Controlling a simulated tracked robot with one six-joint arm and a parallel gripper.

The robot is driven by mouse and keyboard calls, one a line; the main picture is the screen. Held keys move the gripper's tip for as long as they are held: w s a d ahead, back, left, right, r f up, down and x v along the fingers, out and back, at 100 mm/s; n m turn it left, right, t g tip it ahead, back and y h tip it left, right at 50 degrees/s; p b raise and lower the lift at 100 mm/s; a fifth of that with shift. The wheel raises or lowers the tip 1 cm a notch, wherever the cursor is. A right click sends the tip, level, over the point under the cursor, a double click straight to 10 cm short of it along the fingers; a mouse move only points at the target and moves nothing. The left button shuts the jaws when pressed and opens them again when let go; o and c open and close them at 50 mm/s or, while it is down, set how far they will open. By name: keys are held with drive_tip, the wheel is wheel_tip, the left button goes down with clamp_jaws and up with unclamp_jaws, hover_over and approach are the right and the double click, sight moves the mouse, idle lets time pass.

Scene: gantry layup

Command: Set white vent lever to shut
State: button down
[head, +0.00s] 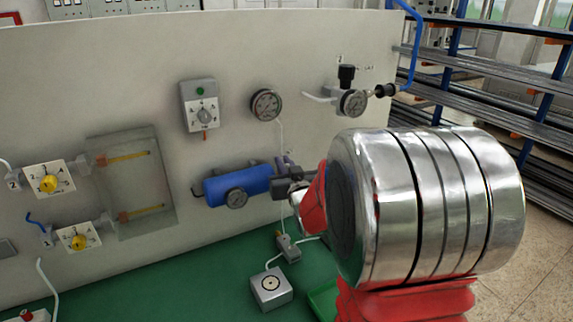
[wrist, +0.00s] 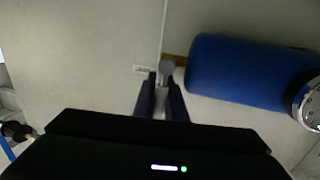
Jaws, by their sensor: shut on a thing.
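The white vent lever (wrist: 166,68) shows in the wrist view as a small pale grey-white piece between my fingertips, beside the end of the blue cylinder. My gripper (wrist: 161,92) is shut on it, with one dark finger on each side. In the head view my gripper (head: 281,182) reaches the panel just right of the blue cylinder (head: 222,187). There the lever is hidden behind my fingers. A small printed label (wrist: 144,70) lies beside the lever in the wrist view, but I cannot read it.
A white line (head: 281,140) runs down from the round gauge (head: 266,105). Below, on the green bench (head: 205,290), are a silver box (head: 270,288) and a small fitting (head: 288,248). Yellow knobs (head: 48,184) are at left.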

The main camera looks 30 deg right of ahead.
drive_tip(key=shift+a+f+n, duration=0.15)
drive_tip(key=shift+f+n, duration=0.15)
drive_tip(key=c, duration=1.9)
unclamp_jaws()
drive_tip(key=shift+r, duration=0.15)
drive_tip(key=shift+o, duration=0.5)
drive_tip(key=shift+r, duration=0.1)
drive_tip(key=shift+r, duration=0.1)
drive_tip(key=shift+a, duration=0.1)
